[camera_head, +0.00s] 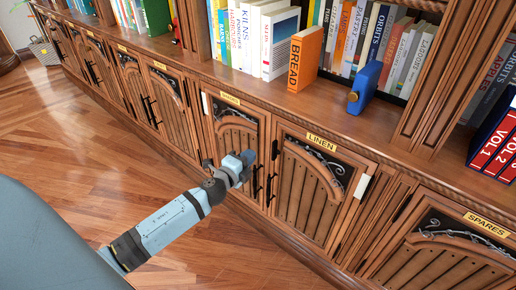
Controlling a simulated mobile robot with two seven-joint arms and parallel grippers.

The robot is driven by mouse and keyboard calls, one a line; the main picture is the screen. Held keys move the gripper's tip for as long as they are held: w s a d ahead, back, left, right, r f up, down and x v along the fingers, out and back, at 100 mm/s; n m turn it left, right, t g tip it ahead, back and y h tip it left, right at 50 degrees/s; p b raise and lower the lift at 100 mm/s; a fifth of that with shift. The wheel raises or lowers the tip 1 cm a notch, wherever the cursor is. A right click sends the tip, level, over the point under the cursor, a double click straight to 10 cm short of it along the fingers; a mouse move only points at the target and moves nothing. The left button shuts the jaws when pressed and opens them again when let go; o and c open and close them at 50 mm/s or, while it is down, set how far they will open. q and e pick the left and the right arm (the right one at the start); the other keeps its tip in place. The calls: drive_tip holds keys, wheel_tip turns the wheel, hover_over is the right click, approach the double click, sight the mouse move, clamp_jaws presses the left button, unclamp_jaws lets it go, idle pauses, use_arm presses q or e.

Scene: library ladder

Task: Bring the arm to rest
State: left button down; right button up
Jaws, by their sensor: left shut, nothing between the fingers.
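My left arm (168,224) reaches in from the lower left over the wooden floor. Its gripper (247,158) is in front of the cabinet doors, beside the dark handles left of the LINEN door (306,200). The gripper is shut and empty. It appears close to a handle (272,172), but I cannot tell whether they touch. My right gripper is not in view.
A wooden bookcase runs diagonally across the view, with labelled lower doors such as the SPARES door (445,255). An orange BREAD book (304,60) and a blue object (365,87) stand on its ledge. A basket (43,50) sits at far left. The floor (75,150) is clear.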

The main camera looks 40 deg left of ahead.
use_arm(q)
drive_tip(key=shift+s+a, duration=0.1)
drive_tip(key=shift+s, duration=0.35)
